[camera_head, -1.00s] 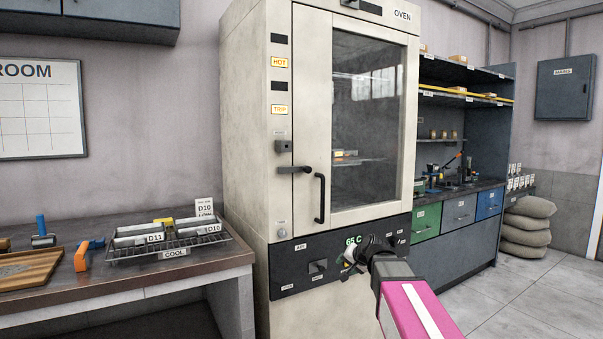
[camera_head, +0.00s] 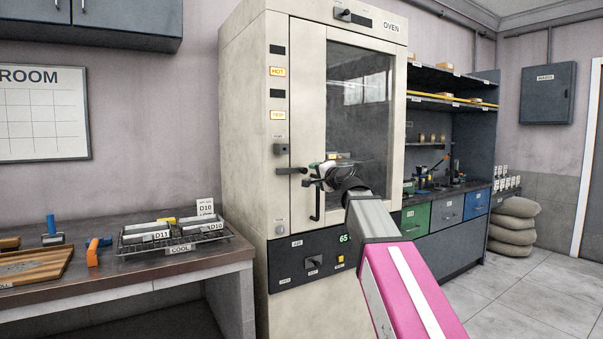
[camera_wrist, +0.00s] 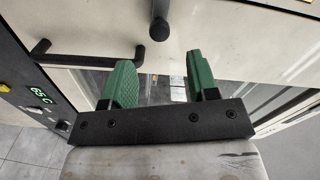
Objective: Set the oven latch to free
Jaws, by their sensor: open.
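The oven (camera_head: 252,120) is a tall pale cabinet with a glass door. Its latch (camera_head: 291,171) is a black lever on the left door frame, lying roughly horizontal with its knob end to the right. In the wrist view the latch's rounded black knob (camera_wrist: 159,27) shows at the top centre. My gripper (camera_head: 322,173) is in front of the door, just right of the knob in the head view. In the wrist view my gripper (camera_wrist: 158,75) has its green fingers spread and empty, apart from the knob. Part of the door is hidden behind my gripper.
The black door handle (camera_head: 316,206) is just below my gripper and partly covered; it also shows in the wrist view (camera_wrist: 42,52). A small dark box (camera_head: 281,149) sits above the latch. A bench (camera_head: 150,269) with a tray rack (camera_head: 151,251) stands left.

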